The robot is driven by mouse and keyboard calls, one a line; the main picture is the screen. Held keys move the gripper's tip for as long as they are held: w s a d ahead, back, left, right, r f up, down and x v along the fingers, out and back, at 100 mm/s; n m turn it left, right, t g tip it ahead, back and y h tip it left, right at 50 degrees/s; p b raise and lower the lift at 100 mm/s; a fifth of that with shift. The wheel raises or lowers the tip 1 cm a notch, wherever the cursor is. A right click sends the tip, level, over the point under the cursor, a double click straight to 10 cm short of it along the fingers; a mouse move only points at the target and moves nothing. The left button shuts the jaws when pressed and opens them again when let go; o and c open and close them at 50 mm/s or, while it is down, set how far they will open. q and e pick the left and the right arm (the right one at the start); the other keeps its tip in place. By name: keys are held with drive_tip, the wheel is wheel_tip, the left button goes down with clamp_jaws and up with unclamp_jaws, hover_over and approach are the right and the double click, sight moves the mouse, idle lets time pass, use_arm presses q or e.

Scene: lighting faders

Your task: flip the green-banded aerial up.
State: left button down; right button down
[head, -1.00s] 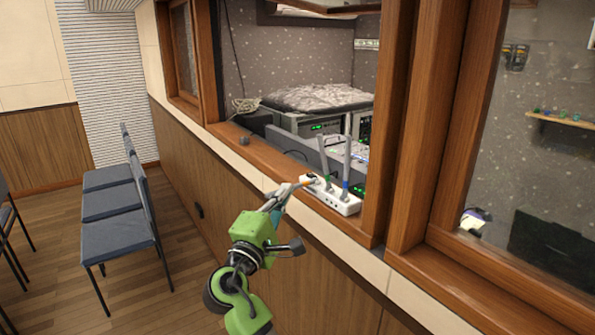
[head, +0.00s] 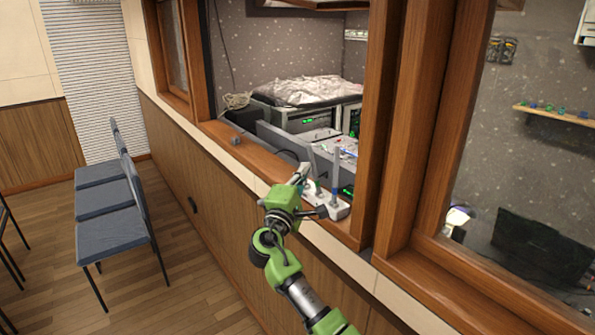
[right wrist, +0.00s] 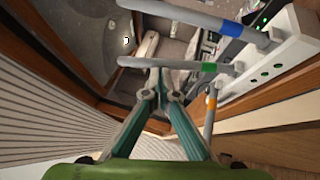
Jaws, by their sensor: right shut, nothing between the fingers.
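A white box (head: 338,209) with several aerials stands on the wooden sill; its face with green lights shows in the right wrist view (right wrist: 280,62). The green-banded aerial (right wrist: 190,65) runs roughly parallel to the blue-banded aerial (right wrist: 205,19), which stands up in the head view (head: 336,162). The orange-banded aerial (right wrist: 210,118) points another way. My right gripper (head: 303,170) is shut and empty, its fingertips (right wrist: 160,72) close by the green-banded aerial's shaft; I cannot tell whether they touch. In the head view the gripper partly hides the green-banded aerial. My left gripper is out of view.
The wooden window frame (head: 385,120) rises right of the box. Behind the opening is a grey panel (head: 285,150) with equipment. A small grey knob (head: 235,141) sits farther along the sill. Blue chairs (head: 112,235) stand on the floor at left.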

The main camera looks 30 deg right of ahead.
sight(312, 163)
drive_tip(key=shift+w, duration=0.1)
drive_tip(key=shift+d+r+b, duration=0.3)
drive_tip(key=shift+d+b, duration=0.3)
drive_tip(key=shift+d, duration=0.05)
drive_tip(key=shift+d+r+b, duration=0.25)
drive_tip(key=shift+d+b, duration=0.3)
drive_tip(key=shift+d, duration=0.05)
drive_tip(key=shift+w+d+r, duration=0.1)
drive_tip(key=shift+d+r, duration=0.05)
drive_tip(key=shift+d, duration=0.1)
drive_tip(key=shift+a, duration=0.1)
